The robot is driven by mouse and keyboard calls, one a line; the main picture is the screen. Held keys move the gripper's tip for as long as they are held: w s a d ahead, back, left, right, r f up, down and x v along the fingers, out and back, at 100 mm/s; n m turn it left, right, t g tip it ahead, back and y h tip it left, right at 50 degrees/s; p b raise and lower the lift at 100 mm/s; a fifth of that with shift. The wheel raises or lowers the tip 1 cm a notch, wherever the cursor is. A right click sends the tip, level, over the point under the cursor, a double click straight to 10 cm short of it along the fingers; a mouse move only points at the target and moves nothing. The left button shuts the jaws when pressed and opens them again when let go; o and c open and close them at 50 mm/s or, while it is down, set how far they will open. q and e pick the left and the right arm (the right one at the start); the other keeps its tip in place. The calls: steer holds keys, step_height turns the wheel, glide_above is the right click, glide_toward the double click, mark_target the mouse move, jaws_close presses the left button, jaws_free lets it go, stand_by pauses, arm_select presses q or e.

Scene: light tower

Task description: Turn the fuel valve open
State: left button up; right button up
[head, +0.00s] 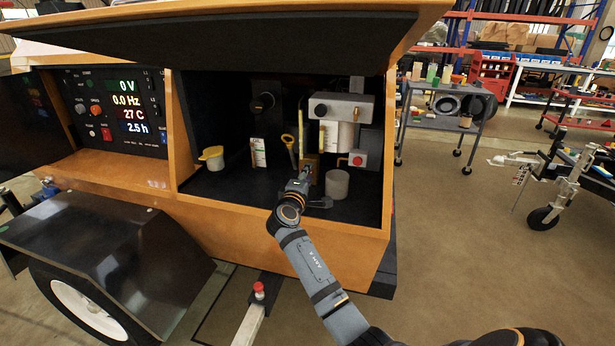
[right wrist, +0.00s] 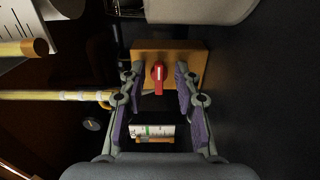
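The fuel valve shows in the right wrist view as a small red handle (right wrist: 158,77) on a tan block (right wrist: 192,55). In the head view a tan block (head: 310,160) stands inside the open bay of the orange machine, just beyond my right gripper (head: 303,178). In the right wrist view my right gripper (right wrist: 158,88) is open. Its two purple-padded fingers stand one on each side of the red handle, with visible gaps. The handle points toward the lower edge of the picture. My left gripper is not in view.
Near the gripper are a grey cylinder (head: 337,184), a yellow-handled dipstick (head: 289,141), a yellow-lidded container (head: 212,158) and a grey box with a white canister (head: 341,106). A control panel (head: 113,112) is at left. The raised hood (head: 280,38) overhangs the bay.

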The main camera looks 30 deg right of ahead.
steer(key=v, duration=0.7)
steer(key=shift+s+a, duration=0.15)
steer(key=shift+s, duration=0.05)
